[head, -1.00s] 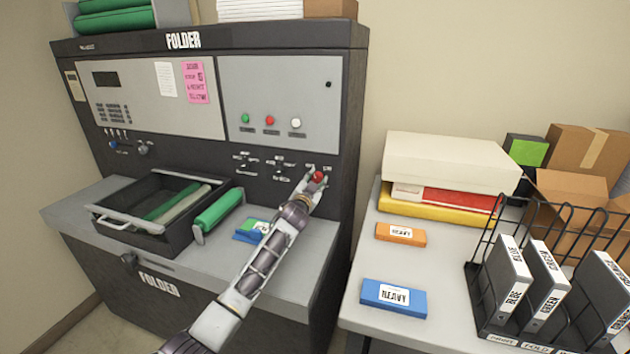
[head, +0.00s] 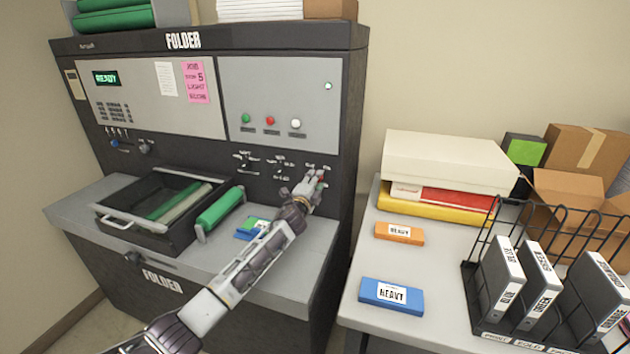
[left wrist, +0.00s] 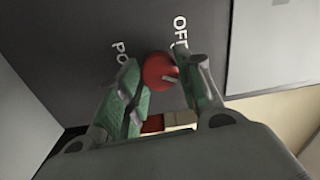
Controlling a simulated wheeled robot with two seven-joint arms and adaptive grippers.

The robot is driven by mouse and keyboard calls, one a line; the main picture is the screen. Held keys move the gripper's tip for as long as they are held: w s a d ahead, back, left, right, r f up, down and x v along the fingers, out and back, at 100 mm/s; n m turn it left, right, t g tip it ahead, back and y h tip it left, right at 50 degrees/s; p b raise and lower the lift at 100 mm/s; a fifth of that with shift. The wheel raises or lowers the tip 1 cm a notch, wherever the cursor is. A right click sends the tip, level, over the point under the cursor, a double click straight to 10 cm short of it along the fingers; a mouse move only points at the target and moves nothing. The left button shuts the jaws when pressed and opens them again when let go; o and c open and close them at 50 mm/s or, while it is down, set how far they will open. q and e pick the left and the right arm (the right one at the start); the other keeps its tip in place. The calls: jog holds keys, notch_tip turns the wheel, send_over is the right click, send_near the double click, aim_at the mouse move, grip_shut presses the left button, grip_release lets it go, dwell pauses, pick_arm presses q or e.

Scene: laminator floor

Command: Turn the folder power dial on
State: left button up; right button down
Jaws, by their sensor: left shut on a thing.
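The folder machine (head: 290,75) stands at the left with its display (head: 106,78) lit green and reading READY. A small lamp (head: 328,86) at the panel's upper right glows pale. The red power dial (left wrist: 158,72) sits on the dark lower panel between printed letters, partly cut off "PO" and "OFF". My left gripper (left wrist: 165,90) is shut on the dial, a finger on each side. In the head view my left gripper (head: 312,184) covers most of the dial. My right gripper is not in view.
A black tray (head: 125,222) and a green roller (head: 220,208) are on the machine's ledge. The side table at right holds stacked boxes (head: 450,160), orange and blue labelled blocks (head: 392,298), and a wire rack (head: 475,270) of binders.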

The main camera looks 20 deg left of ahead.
pick_arm(q)
jog(key=shift+f+m+p, duration=0.1)
jog(key=shift+m+p, duration=0.2)
jog(key=shift+m, duration=1.3)
jog(key=o, duration=1)
jog(key=shift+o, duration=0.2)
jog(key=shift+s, duration=0.2)
jog(key=s, duration=1.1)
jog(key=shift+s+a+f, duration=0.2)
jog(key=shift+s, duration=0.1)
